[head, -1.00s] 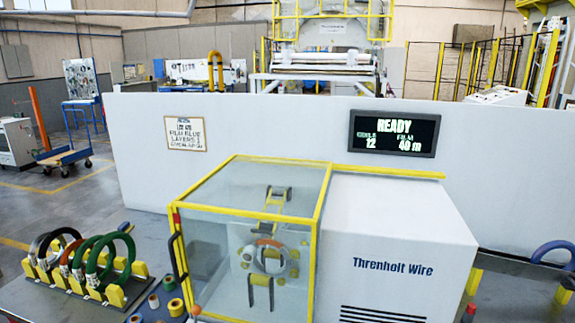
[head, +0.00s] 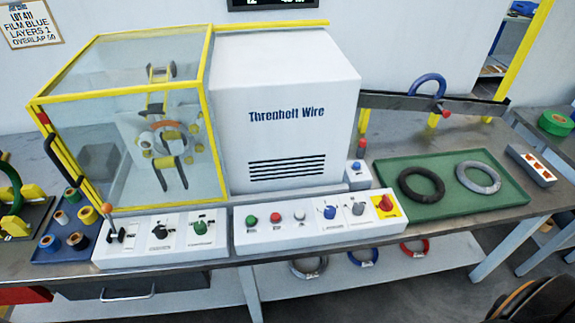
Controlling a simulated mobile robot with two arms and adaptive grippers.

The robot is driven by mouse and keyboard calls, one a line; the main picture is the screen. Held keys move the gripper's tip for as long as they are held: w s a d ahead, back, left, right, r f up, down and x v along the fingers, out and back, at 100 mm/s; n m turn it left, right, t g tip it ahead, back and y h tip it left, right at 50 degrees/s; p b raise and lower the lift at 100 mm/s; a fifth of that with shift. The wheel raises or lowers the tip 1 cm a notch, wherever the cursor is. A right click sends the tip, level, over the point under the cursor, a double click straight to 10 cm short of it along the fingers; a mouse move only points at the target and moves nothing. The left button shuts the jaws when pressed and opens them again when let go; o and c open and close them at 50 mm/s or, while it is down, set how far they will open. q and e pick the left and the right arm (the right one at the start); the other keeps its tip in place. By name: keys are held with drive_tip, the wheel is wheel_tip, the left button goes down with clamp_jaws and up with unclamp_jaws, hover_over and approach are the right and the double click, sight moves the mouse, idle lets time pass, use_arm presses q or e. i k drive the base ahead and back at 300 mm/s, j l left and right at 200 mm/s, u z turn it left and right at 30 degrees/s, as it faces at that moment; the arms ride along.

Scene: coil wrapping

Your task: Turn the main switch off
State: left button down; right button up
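The controls sit on two white panels along the table's front. The left panel (head: 134,255) carries a lever with an orange ball (head: 107,208), a black knob (head: 159,231) and a green knob (head: 200,227). The right panel (head: 290,241) carries a green, a red and a white button, a blue knob (head: 329,211), a grey knob (head: 358,208) and a red mushroom button (head: 385,203) on yellow. A small box behind has another blue knob (head: 356,165). The labels are too small to read, so I cannot tell which is the main switch. Neither gripper is in view.
The yellow-framed clear guard (head: 212,120) and the white Threnholt Wire machine (head: 285,75) stand behind the panels. A green tray (head: 440,208) with a black and a grey coil lies at right. A dark curved object (head: 540,300) is at bottom right.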

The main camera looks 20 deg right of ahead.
sight(386, 205)
drive_tip(key=z, duration=1.5)
